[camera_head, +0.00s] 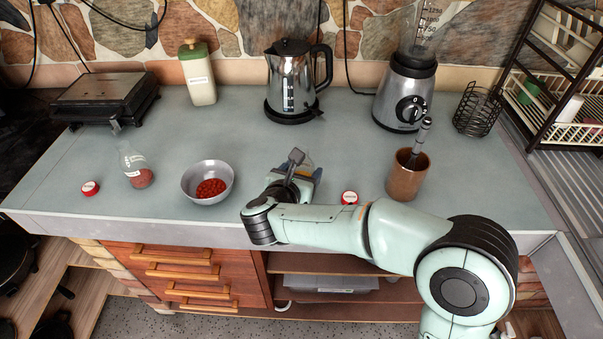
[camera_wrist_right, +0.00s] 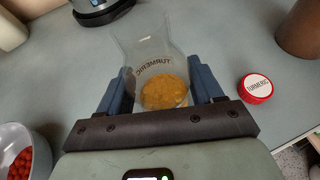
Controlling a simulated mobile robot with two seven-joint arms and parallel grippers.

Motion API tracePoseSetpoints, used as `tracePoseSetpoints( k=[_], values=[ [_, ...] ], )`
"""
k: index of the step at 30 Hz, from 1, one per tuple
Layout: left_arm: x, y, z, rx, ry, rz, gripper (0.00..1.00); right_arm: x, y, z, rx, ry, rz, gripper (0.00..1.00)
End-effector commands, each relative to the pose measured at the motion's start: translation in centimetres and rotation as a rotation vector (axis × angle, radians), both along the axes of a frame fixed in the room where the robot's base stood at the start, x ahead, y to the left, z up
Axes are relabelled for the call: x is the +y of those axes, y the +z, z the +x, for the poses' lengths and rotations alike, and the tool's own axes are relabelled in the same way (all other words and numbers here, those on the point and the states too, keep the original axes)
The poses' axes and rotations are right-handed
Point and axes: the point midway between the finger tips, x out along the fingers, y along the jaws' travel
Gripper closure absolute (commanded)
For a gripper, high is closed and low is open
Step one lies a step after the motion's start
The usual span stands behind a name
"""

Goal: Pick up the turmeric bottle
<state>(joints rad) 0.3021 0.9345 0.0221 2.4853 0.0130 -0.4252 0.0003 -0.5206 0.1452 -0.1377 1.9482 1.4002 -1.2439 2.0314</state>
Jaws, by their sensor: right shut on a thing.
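The turmeric bottle (camera_wrist_right: 158,68) is clear glass with dark lettering and yellow powder at its bottom. In the right wrist view it stands between the two blue fingers of my right gripper (camera_wrist_right: 160,88), which is shut on it. In the head view my right gripper (camera_head: 292,178) is at the counter's front middle, and the arm and wrist hide most of the bottle (camera_head: 308,161). I cannot tell whether the bottle touches the counter. The red turmeric lid (camera_wrist_right: 256,88) lies on the counter to the right; it also shows in the head view (camera_head: 349,197). My left gripper is not in view.
A grey bowl of red pieces (camera_head: 207,183), another glass bottle (camera_head: 136,167) and a red lid (camera_head: 90,188) are to the left. A brown utensil cup (camera_head: 406,176) stands to the right. A kettle (camera_head: 291,80) and blender (camera_head: 405,95) stand behind. The counter's middle is clear.

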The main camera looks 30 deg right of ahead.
Motion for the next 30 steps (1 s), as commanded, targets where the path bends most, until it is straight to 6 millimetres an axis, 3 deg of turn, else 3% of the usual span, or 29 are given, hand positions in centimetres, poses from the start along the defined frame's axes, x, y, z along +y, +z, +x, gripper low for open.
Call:
tracePoseSetpoints(
  k=[11, 30],
  values=[
    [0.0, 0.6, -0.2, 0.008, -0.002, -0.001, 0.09, 0.0, 3.5, 0.0, -0.005, -0.002, 0.002, 0.68],
    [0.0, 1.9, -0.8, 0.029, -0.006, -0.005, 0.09, 0.0, 12.4, 0.0, -0.004, -0.001, 0.001, 0.68]
  ],
)
